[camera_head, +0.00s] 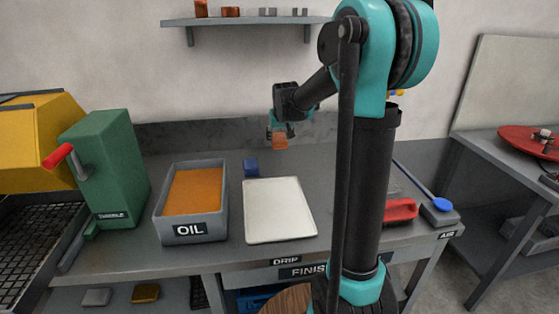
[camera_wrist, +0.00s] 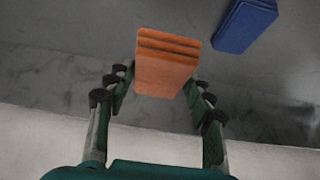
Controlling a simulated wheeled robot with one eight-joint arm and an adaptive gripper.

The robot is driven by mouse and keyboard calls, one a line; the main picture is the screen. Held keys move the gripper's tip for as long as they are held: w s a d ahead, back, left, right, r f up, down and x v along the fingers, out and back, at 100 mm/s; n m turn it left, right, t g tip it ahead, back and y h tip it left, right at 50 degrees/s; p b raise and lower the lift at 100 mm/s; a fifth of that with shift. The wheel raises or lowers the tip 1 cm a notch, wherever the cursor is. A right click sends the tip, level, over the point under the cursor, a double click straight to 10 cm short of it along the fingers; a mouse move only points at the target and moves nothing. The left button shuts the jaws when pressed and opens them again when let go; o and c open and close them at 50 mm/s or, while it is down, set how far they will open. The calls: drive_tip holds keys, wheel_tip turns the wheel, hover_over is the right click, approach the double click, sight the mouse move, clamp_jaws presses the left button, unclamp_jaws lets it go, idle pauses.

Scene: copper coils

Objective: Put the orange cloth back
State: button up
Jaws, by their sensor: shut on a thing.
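The orange cloth (camera_head: 280,141) is a small folded stack. It hangs below my gripper (camera_head: 279,131) near the back of the bench, in front of the dark backsplash. In the wrist view the cloth (camera_wrist: 165,68) sits between the two fingers, and my gripper is shut on it. It appears held above the bench top, though the exact height is hard to judge. A folded blue cloth (camera_head: 251,168) lies on the bench to the left and nearer; it also shows at the upper right of the wrist view (camera_wrist: 245,24).
A grey OIL tub (camera_head: 190,228) with orange liquid and a white DRIP tray (camera_head: 279,209) stand left of my arm. A green machine (camera_head: 107,168) with a red handle is farther left. A red object (camera_head: 400,210) lies right.

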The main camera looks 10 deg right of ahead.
sight(282, 144)
wheel_tip(282, 144, down, 10)
drive_tip(key=shift+f, duration=0.1)
idle(0.4)
drive_tip(key=o, duration=1.2)
drive_tip(key=shift+f, duration=0.1)
drive_tip(key=v, duration=1.2)
